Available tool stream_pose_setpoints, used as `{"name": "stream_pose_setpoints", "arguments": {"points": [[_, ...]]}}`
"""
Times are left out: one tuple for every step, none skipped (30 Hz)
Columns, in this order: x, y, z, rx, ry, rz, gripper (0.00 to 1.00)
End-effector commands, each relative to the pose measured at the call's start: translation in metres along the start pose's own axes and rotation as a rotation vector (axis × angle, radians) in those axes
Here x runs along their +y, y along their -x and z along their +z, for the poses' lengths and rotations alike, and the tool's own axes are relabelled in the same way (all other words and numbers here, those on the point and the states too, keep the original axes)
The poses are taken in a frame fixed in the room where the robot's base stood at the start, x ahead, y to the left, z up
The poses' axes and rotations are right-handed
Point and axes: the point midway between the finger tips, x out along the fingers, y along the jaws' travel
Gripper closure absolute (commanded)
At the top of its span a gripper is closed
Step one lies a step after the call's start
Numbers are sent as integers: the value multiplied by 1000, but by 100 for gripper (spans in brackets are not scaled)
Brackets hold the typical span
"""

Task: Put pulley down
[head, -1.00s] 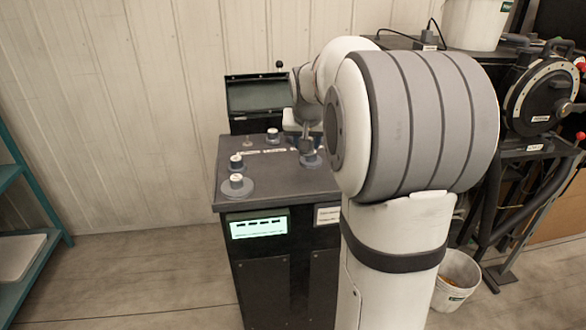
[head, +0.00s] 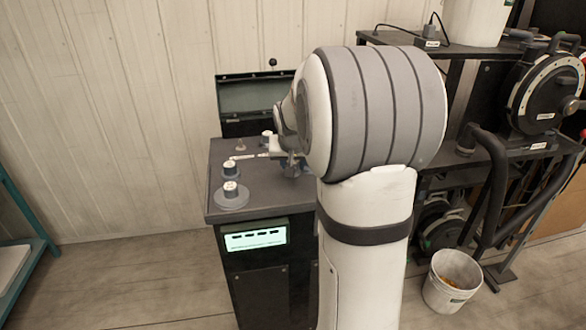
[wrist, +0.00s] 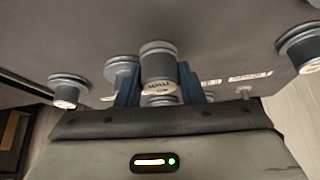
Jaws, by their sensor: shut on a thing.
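In the wrist view my gripper (wrist: 158,85) has its two blue fingers on either side of a grey pulley (wrist: 159,72) with a pale labelled face, shut on it. In the head view my gripper (head: 289,160) is over the right part of the dark cabinet top (head: 262,184), largely hidden behind my arm. I cannot tell whether the held pulley touches the top. A wide-based pulley (head: 231,195) stands at the front left of the top, with a smaller one (head: 229,168) behind it. Other pulleys show in the wrist view at left (wrist: 66,92) and right (wrist: 301,48).
A dark open box or lid (head: 255,98) stands behind the cabinet. A lit display (head: 255,239) is on its front. A dark rack with a round dial device (head: 545,95) is at right, with a white bucket (head: 453,280) on the floor.

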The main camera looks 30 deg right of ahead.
Motion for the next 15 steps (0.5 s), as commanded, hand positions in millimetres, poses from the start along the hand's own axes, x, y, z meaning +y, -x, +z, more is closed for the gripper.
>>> {"name": "stream_pose_setpoints", "arguments": {"points": [[1,-8,5,-3,-1,1,88],[1,-11,6,-2,-2,1,88],[1,-13,7,-1,-2,0,88],[1,-13,7,0,-3,0,88],[1,-13,7,0,-3,0,88],[1,-12,7,0,-3,1,88],[1,-12,7,1,-3,1,88],[1,-12,7,1,-3,1,88],[1,-12,7,0,-3,1,88],[2,-13,7,0,-3,1,88],[2,-13,7,0,-3,1,88],[2,-15,8,0,-3,1,88],[2,-16,9,0,-3,1,88],[2,-14,8,0,-3,1,63],[2,-14,8,0,-3,1,60]]}}
